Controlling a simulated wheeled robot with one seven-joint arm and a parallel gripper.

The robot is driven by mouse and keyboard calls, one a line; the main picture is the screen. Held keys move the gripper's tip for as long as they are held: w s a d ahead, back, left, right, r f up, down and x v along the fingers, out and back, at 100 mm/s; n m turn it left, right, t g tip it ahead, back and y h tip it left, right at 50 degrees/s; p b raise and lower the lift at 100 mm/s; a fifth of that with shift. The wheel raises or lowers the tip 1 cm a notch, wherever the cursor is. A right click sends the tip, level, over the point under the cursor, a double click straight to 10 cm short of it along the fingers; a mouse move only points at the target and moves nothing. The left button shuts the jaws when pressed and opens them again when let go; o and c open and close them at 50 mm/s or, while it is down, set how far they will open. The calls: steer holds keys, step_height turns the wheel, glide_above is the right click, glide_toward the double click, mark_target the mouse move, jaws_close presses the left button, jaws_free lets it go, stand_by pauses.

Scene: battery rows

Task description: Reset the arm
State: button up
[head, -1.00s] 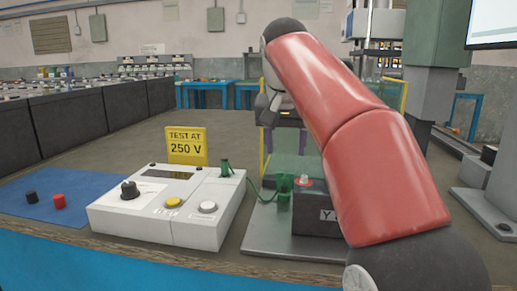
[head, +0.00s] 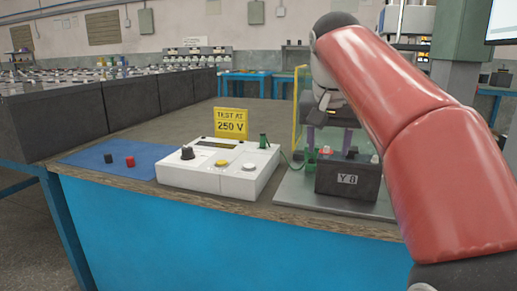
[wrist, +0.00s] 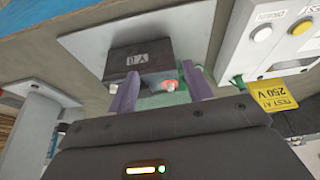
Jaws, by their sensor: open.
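My gripper (head: 327,140) is open, with two purple fingers pointing down just behind the black block marked Y 8 (head: 347,181) in the head view. In the wrist view the fingers of my gripper (wrist: 162,84) stand apart with nothing held between them. I cannot tell whether a finger touches the block. My red arm covers the right side of the head view.
The block sits on a grey plate (head: 296,198). A white tester (head: 195,176) stands left of it, with a green plug (head: 263,141) and wire. A yellow 250 V sign (head: 231,123) stands behind. Black and red caps lie on a blue mat (head: 85,157). Bench space behind is clear.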

steer(key=s+d+f+n+t+y+p, duration=0.1)
steer(key=s+f+n+p, duration=0.2)
steer(key=s+f, duration=1.9)
steer(key=shift+s+d+f, duration=0.2)
steer(key=shift+s+f, duration=0.1)
steer(key=shift+s, duration=0.4)
